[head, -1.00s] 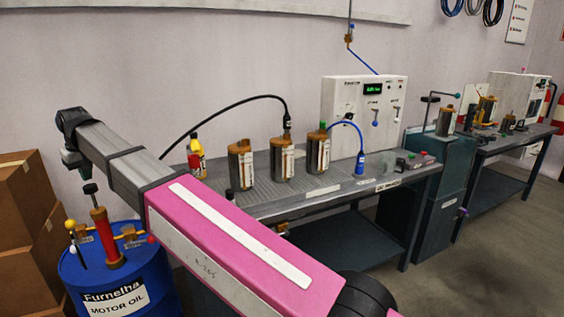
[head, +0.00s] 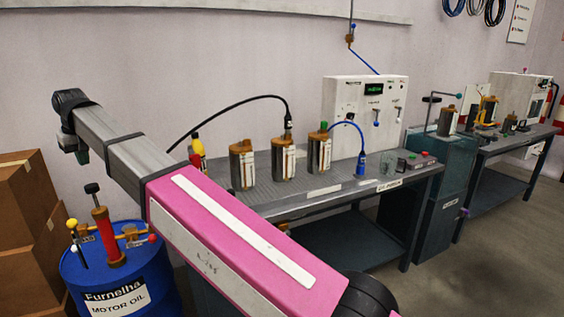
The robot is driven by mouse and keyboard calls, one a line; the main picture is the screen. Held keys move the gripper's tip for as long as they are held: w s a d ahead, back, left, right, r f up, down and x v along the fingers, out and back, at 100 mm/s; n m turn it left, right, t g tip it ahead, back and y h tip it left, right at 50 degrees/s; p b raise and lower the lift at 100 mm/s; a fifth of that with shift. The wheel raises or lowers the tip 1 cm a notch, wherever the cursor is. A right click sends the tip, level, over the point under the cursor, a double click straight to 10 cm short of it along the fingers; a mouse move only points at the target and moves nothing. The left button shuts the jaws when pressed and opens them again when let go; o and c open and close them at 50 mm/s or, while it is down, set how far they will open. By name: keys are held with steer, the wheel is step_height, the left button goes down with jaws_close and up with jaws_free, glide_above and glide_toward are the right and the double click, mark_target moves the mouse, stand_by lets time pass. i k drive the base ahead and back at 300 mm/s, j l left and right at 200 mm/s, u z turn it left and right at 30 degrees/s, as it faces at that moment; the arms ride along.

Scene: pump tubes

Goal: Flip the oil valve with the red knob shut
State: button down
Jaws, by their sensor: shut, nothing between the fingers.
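A blue motor oil drum (head: 85,291) stands at the lower left. On its top are an upright red pump (head: 104,228) with a black handle and brass fittings on both sides. The red knob (head: 152,239) sits at the outer end of the right-hand brass fitting (head: 131,233); whether this valve is open or shut is too small to tell. A yellow knob (head: 71,223) is on the left side. My gripper (head: 80,155), small and partly hidden by my arm, hangs above and behind the drum, apart from the knobs. It is shut and empty.
Cardboard boxes (head: 22,215) are stacked left of the drum. A workbench (head: 300,205) to the right carries several metal canisters, a blue-capped hose and a red and yellow bottle (head: 197,153). My pink arm link crosses in front of the bench's left end.

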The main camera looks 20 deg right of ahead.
mark_target(153, 239)
steer(key=k, duration=1)
